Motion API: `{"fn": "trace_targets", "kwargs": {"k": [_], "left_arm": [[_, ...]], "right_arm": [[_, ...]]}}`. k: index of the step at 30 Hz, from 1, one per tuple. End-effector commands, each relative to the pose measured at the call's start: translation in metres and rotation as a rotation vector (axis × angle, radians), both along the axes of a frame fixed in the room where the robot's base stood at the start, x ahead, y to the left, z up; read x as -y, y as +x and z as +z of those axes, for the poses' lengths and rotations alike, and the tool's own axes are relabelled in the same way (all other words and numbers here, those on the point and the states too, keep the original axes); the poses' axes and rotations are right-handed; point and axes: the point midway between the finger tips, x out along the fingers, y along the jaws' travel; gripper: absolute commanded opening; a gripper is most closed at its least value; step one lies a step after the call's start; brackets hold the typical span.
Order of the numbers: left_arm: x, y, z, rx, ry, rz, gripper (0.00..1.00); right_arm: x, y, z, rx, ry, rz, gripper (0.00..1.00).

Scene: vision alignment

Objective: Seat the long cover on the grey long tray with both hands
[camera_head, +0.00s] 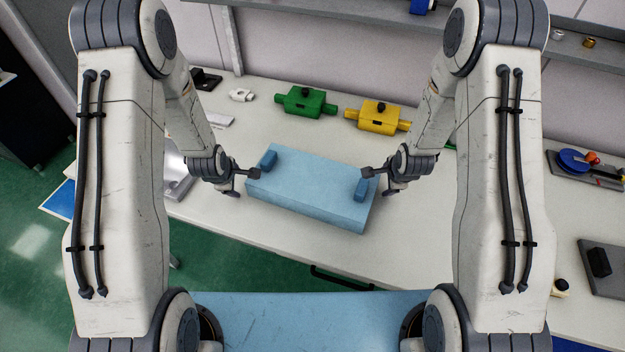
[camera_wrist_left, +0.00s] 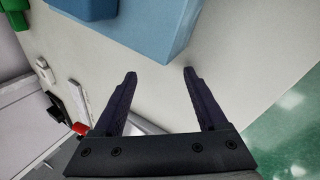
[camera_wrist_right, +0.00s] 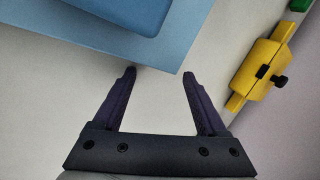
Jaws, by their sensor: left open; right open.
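The long cover (camera_head: 310,188) is a light blue slab with a blue handle block at each end, the left handle (camera_head: 268,160) and the right handle (camera_head: 360,189). It lies slantwise on the white table. I cannot make out the grey long tray for certain. My left gripper (camera_head: 245,184) is open and empty beside the cover's left end. My right gripper (camera_head: 378,183) is open and empty beside its right end. In the left wrist view the cover (camera_wrist_left: 150,40) lies just past the open fingers. In the right wrist view the cover's corner (camera_wrist_right: 150,52) lies beyond the fingertips.
A green block (camera_head: 305,101) and a yellow block (camera_head: 378,117) with black knobs stand behind the cover. A silvery object (camera_head: 177,178) is partly hidden by my left arm. A grey plate (camera_head: 608,268) with a black knob lies at right. Bare table (camera_head: 440,235) lies right of the cover.

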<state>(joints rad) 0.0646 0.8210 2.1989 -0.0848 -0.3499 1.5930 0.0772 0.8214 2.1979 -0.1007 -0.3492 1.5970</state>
Motion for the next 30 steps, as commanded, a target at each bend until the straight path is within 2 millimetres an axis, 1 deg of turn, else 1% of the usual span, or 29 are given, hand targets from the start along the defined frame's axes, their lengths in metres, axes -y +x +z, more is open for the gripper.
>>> {"fn": "trace_targets", "kwargs": {"k": [1,4,16,30], "left_arm": [[0.007,0.000,0.001,0.000,0.000,-0.004,0.75],[0.013,0.000,0.002,0.000,0.000,-0.001,0.75],[0.015,-0.001,0.002,0.000,0.000,0.000,0.75],[0.034,-0.001,0.002,-0.001,0.001,-0.005,0.75]], "right_arm": [[-0.007,0.000,0.002,0.001,0.000,0.004,0.75],[-0.013,0.000,0.002,0.001,0.000,0.003,0.75],[-0.016,-0.001,0.002,0.000,0.000,0.001,0.75],[-0.035,0.000,0.002,0.000,0.000,0.006,0.75]]}}
